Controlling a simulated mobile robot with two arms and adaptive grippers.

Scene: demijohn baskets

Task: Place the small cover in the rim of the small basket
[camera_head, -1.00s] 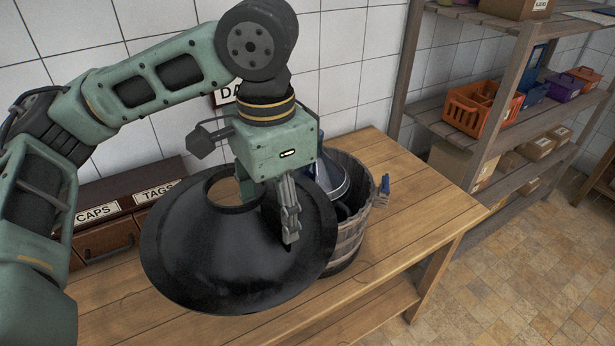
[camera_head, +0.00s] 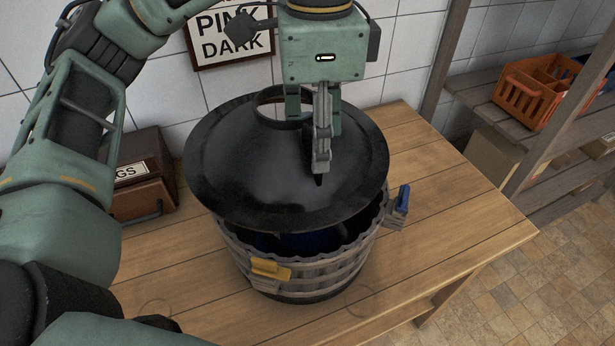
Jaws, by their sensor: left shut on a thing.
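The cover (camera_head: 250,165) is a wide black cone with a round hole at its top. My left gripper (camera_head: 320,165) is shut on the cover near the hole's edge, one finger showing outside on the slope. The cover is over the wooden basket (camera_head: 310,275), tilted, with a gap at the front right where the dark blue inside shows. I cannot tell whether its back edge touches the basket's rim. The basket has a yellow clip (camera_head: 270,268) at the front and a blue clip (camera_head: 403,198) at the right. My right gripper is not in view.
The basket stands on a wooden table (camera_head: 440,215) with clear boards to its right. A small drawer cabinet (camera_head: 145,200) is at the left by the tiled wall. A sign (camera_head: 232,38) hangs behind. Shelves with an orange crate (camera_head: 530,95) stand at the right.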

